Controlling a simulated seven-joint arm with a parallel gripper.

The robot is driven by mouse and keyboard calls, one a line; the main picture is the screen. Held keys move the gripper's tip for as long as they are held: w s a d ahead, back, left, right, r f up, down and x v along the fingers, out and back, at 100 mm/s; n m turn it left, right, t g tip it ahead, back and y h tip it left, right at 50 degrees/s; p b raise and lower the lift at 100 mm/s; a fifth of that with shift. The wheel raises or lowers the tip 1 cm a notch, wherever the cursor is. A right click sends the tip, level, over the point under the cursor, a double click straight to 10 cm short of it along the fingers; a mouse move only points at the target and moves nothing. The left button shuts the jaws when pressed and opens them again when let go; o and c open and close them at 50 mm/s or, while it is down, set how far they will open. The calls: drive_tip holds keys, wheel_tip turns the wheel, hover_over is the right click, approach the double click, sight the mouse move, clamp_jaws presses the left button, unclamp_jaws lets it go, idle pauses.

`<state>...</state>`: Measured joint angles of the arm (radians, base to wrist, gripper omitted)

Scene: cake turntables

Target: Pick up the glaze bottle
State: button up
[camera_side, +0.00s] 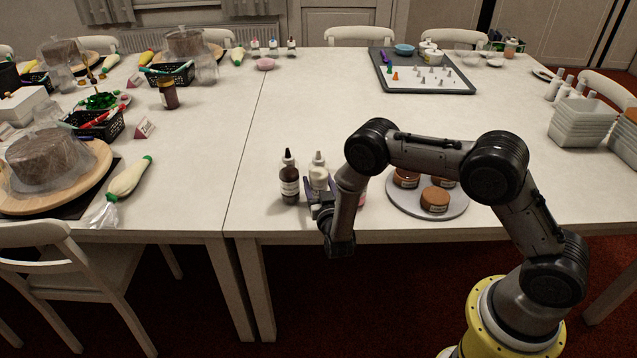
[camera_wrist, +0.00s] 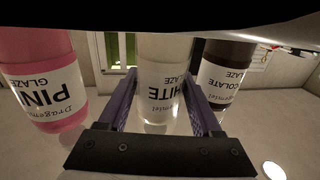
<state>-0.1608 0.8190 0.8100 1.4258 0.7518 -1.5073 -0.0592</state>
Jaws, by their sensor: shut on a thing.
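Three glaze bottles stand in a row near the table's front edge. The white glaze bottle (camera_side: 318,172) is in the middle, upright, with its label reading "white" upside down in the wrist view (camera_wrist: 160,85). My gripper (camera_side: 322,204) is shut on it, one purple finger on each side. The chocolate glaze bottle (camera_side: 289,184), dark with a black nozzle, stands just left of it. It is on the right in the wrist view (camera_wrist: 225,80). The pink glaze bottle (camera_wrist: 45,80) is close on the other side, mostly hidden behind my arm in the side view.
A dark tray (camera_side: 458,88) with piping tips lies at the back. White tubs (camera_side: 582,124) stand at the right.

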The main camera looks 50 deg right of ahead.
sight(320, 181)
drive_tip(key=shift+r, duration=0.5)
wheel_tip(320, 181, up, 2)
drive_tip(key=s+a+r, duration=0.1)
drive_tip(key=s+r, duration=0.8)
drive_tip(key=s, duration=0.3)
drive_tip(key=shift+a+r, duration=0.2)
drive_tip(key=shift+a, duration=0.05)
drive_tip(key=o, duration=0.4)
drive_tip(key=shift+s+r, duration=0.15)
drive_tip(key=shift+s, duration=0.35)
drive_tip(key=shift+s+r, duration=0.2)
drive_tip(key=shift+s, duration=0.3)
drive_tip(key=c, duration=0.4)
drive_tip(key=shift+o, duration=0.2)
drive_tip(key=shift+r, duration=0.1)
